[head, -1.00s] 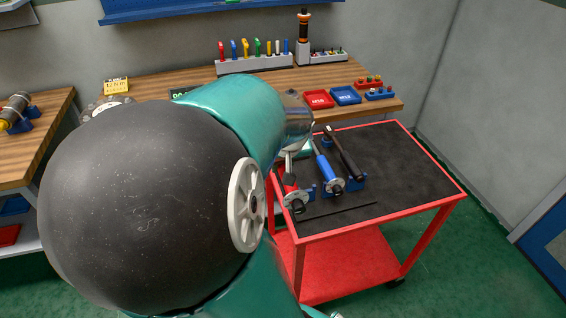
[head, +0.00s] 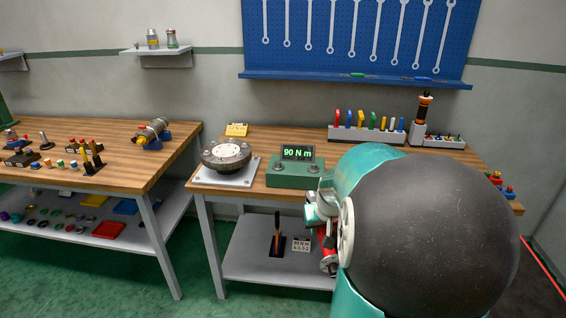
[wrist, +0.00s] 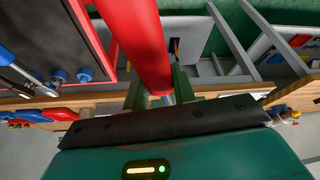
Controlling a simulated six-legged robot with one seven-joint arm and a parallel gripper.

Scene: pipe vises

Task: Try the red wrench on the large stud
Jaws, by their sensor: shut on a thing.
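My gripper (wrist: 158,88) is shut on the red wrench, whose thick red handle (wrist: 140,45) runs up out of the wrist view. In the head view the red wrench (head: 328,250) hangs at the front of the middle bench, partly hidden by my arm. The wrench's head cannot be made out. A round dark flange (head: 226,155) with a pale centre and small bolts stands on a light plate on that bench, apart from the wrench. I cannot tell which stud is the large one.
A green box with a display reading 90 N m (head: 297,168) stands right of the flange. A left bench (head: 90,150) holds small parts and a clamped cylinder. Colored tools stand in a rack (head: 367,134). Green floor (head: 190,255) is free between the benches.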

